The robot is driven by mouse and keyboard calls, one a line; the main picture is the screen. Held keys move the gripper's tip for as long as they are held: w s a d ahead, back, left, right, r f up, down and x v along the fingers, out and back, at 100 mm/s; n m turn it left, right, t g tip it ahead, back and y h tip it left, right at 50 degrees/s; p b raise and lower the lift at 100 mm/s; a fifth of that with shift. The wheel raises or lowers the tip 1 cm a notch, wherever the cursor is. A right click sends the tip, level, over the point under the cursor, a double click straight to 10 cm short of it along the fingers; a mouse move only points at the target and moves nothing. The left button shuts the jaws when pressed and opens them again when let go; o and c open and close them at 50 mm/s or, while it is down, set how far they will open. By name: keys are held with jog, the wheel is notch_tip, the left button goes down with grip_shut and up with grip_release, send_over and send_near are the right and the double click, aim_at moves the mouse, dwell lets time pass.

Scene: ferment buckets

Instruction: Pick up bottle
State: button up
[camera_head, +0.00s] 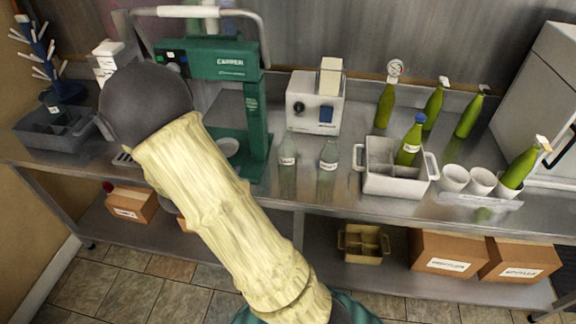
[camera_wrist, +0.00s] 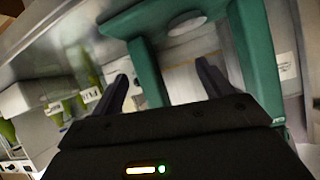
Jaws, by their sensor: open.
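Several bottles stand on the steel counter. A green bottle with a blue cap (camera_head: 410,142) leans in a white divided caddy (camera_head: 395,184). Three green bottles (camera_head: 385,104) (camera_head: 433,104) (camera_head: 470,114) stand behind it, and another (camera_head: 520,167) tilts in a white cup at the right. In the head view my arm hides the fingers. Green bottles (camera_wrist: 10,132) show at the wrist view's left edge.
A green press-like machine (camera_head: 256,125) stands close around my gripper. A white box device (camera_head: 314,103) stands right of it. White cups (camera_head: 454,178) stand near the front edge. A grey bin (camera_head: 48,135) and blue rack are at far left. Boxes (camera_head: 448,254) sit on the lower shelf.

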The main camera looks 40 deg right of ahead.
aim_at(279, 157)
jog(key=s+d+f+m+g+h+b, duration=0.1)
jog(key=s+d+m+g+h, duration=0.2)
jog(key=s+m+g+h, duration=0.2)
jog(key=s+g+h, duration=0.1)
jog(key=s+h, duration=0.1)
jog(key=h, duration=0.1)
jog(key=shift+s, duration=0.1)
jog(key=d, duration=0.4)
jog(key=d+p, duration=0.1)
jog(key=d, duration=0.3)
jog(key=d+p, duration=0.1)
jog(key=d, duration=0.3)
jog(key=shift+w+d, duration=0.15)
jog(key=shift+w, duration=0.15)
jog(key=d, duration=0.1)
jog(key=d+p, duration=0.1)
jog(key=d, duration=0.1)
jog(key=d+p, duration=0.1)
jog(key=shift+s+d+r, duration=0.2)
jog(key=shift+s+d, duration=0.1)
jog(key=shift+d, duration=0.1)
jog(key=shift+d+f, duration=0.1)
jog(key=shift+d, duration=0.1)
